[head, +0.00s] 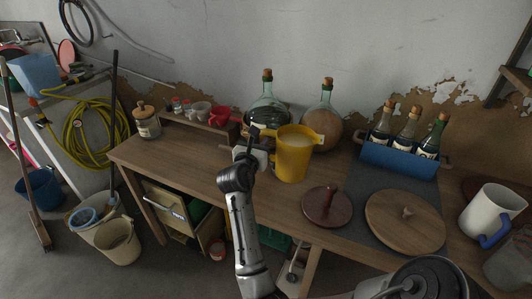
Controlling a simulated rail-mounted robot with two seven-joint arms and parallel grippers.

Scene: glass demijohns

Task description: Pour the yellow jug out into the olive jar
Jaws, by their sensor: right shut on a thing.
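The yellow jug (293,155) is upright over the middle of the table, with pale contents showing at its top. Its spout points right. My right gripper (262,142) is at the jug's left side, shut on it around the handle area; the fingers are partly hidden. I cannot tell whether the jug's base touches the table. No jar is plainly an olive jar; a small lidded glass jar (147,124) stands at the table's far left end. My left gripper is not in view.
Two corked glass demijohns, one greenish (266,112) and one amber (325,125), stand behind the jug. A blue bottle carrier (399,160) is at right. A dark red lid (327,207), a wooden round lid (405,222) and a white mug (492,211) occupy the right front.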

